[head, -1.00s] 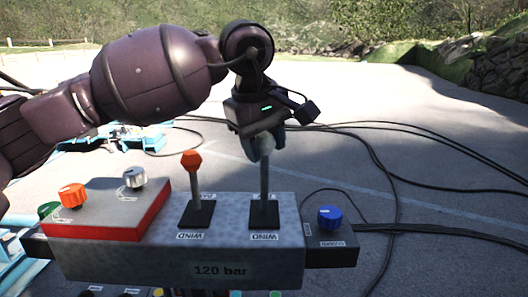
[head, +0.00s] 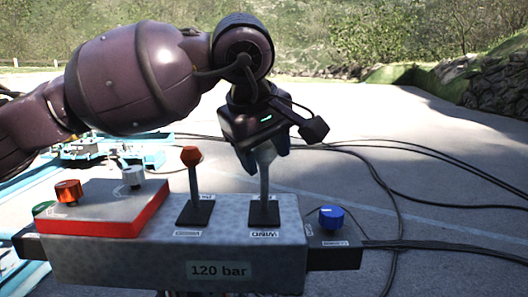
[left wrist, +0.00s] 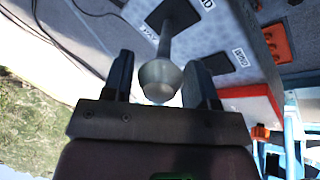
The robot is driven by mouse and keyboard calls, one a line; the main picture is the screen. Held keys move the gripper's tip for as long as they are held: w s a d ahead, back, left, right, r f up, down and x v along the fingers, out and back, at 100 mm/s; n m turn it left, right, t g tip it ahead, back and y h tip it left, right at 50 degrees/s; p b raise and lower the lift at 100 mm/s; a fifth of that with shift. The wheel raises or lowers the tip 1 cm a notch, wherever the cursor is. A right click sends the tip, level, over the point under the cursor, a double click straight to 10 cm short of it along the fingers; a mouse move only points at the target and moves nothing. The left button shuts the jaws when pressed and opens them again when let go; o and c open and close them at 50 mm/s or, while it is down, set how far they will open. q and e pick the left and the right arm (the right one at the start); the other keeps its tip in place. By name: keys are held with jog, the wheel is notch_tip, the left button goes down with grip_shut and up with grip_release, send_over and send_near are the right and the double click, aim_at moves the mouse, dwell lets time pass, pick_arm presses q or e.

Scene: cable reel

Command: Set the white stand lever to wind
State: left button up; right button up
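The white stand lever (head: 264,182) stands near upright on the right of the grey panel, in a dark square base with a WIND label on its near side. In the left wrist view its rounded pale knob (left wrist: 160,82) sits between my two fingers. My left gripper (head: 265,150) is over the lever top from above. In the left wrist view the fingers (left wrist: 160,78) stand either side of the knob, with a narrow gap on the left and hardly any on the right. The gripper partly hides the knob in the head view. My right gripper is out of view.
An orange-topped lever (head: 191,180) stands left of the white one. Orange (head: 68,190) and grey (head: 133,176) knobs sit on the red-edged box at left, a blue knob (head: 331,217) at right. The grey panel (head: 130,258) reads 120 bar. Black cables cross the ground behind.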

pick_arm(q)
jog(key=shift+o, duration=1.2)
jog(key=shift+r, duration=0.1)
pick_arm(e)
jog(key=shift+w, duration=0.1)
pick_arm(q)
jog(key=shift+s+a+r, duration=0.1)
jog(key=shift+r, duration=0.2)
jog(key=v, duration=1)
jog(key=shift+f, duration=0.1)
